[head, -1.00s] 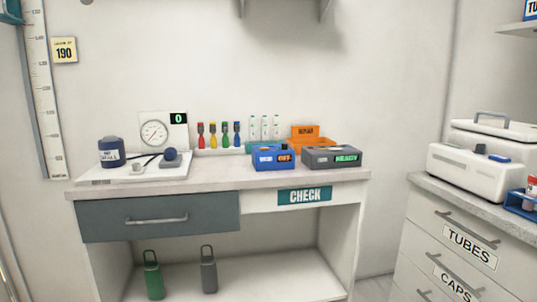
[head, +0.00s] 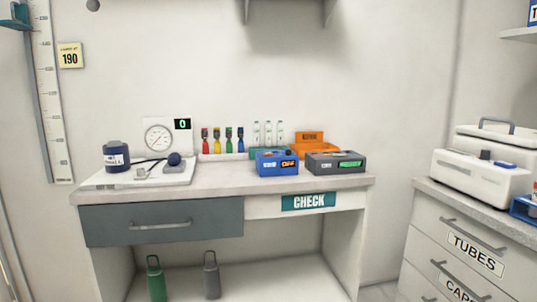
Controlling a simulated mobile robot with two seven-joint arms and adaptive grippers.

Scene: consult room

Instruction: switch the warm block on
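A blue box (head: 277,170) stands near the front of the check desk, right of its middle. It has a white label too blurred to read surely and an orange display that seems to read OFF. Right beside it stands a dark grey box (head: 325,168) with a lit green display, its text unclear. I cannot tell from the labels which of the two is the warm block. Neither of my grippers is in view.
The desk (head: 215,186) also holds a dial gauge (head: 159,137), a navy jar (head: 116,157), several coloured tubes in a rack, and an orange tray (head: 309,139) behind the boxes. Two bottles stand below. A drawer cabinet (head: 455,235) with a white lidded machine (head: 480,176) is at right.

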